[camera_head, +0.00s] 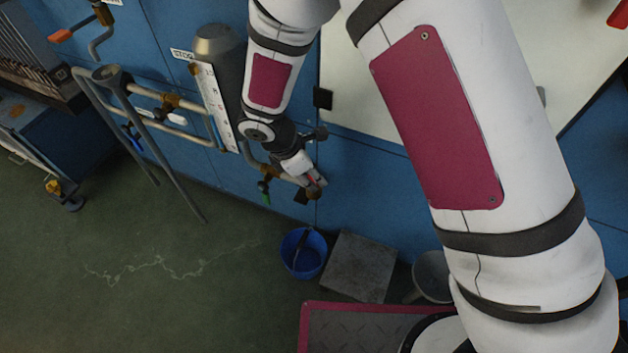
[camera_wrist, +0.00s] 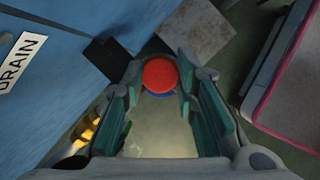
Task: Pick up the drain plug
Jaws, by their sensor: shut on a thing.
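The drain plug (camera_wrist: 159,73) appears in the wrist view as a round red disc between my fingertips. My gripper (camera_wrist: 160,80) is shut on it, with the teal finger pads on either side. In the head view, my gripper (camera_head: 314,180) is low in front of the blue wall, by the end of the pipework. Only a small red patch shows there, and the gripper hides most of the plug. I cannot tell whether the plug is still touching the pipe end.
A blue bucket (camera_head: 303,253) stands on the floor below, beside a grey block (camera_head: 358,267). A valve with a green handle (camera_head: 266,196) is just left of my gripper. A DRAIN label (camera_wrist: 20,62) is on the wall.

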